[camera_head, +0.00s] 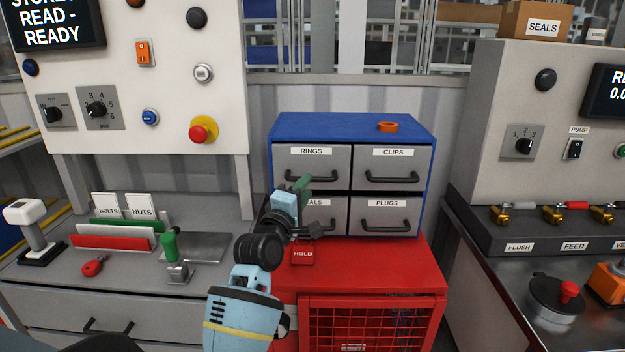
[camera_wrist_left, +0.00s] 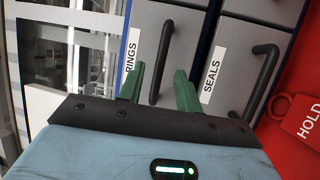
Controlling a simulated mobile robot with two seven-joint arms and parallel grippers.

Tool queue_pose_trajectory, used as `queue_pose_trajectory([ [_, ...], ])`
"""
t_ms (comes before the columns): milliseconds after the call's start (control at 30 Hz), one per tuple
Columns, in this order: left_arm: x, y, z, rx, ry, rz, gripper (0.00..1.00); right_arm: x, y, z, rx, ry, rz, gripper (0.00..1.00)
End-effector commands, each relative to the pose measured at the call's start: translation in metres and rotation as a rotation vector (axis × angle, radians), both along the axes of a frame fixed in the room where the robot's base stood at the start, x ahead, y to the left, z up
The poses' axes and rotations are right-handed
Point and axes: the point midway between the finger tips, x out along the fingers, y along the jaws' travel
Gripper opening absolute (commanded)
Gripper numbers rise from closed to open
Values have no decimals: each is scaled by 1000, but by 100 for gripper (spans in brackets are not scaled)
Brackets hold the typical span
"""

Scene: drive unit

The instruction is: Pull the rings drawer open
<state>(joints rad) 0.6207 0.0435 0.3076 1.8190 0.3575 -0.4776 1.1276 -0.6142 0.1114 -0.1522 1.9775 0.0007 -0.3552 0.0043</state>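The rings drawer (camera_head: 311,162) is the top left drawer of a blue cabinet (camera_head: 350,128). It is shut, with a grey front and a dark bar handle (camera_head: 292,178). My left gripper (camera_head: 304,184) is in front of its lower part and covers part of the handle. In the left wrist view, the rings handle (camera_wrist_left: 160,62) lies between the two green fingertips of my left gripper (camera_wrist_left: 160,86), which stand apart. I cannot tell whether the fingers touch the handle. My right gripper is not in view.
The clips drawer (camera_head: 391,166), plugs drawer (camera_head: 387,215) and partly hidden seals drawer (camera_wrist_left: 240,60) are shut. An orange ring (camera_head: 387,127) lies on the cabinet. A red HOLD tag (camera_head: 303,254) is below, by the red stand (camera_head: 400,270). Control benches stand on both sides.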

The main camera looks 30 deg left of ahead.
Motion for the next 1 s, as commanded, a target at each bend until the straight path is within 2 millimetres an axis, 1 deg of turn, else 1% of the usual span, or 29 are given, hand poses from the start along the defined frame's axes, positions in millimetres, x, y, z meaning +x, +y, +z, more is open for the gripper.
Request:
queue_pose_trajectory([
  [33,8,1,2,0,-1,-1,34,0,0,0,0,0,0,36],
  [100,18,2,4,1,-1,-1,34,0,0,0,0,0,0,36],
  [300,39,6,7,1,1,-1,34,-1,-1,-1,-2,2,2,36],
  [500,48,7,9,1,0,-1,34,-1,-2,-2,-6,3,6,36],
  [767,48,7,9,1,0,-1,34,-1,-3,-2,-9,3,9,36],
  [1000,48,7,9,1,0,-1,3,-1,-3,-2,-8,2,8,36],
])
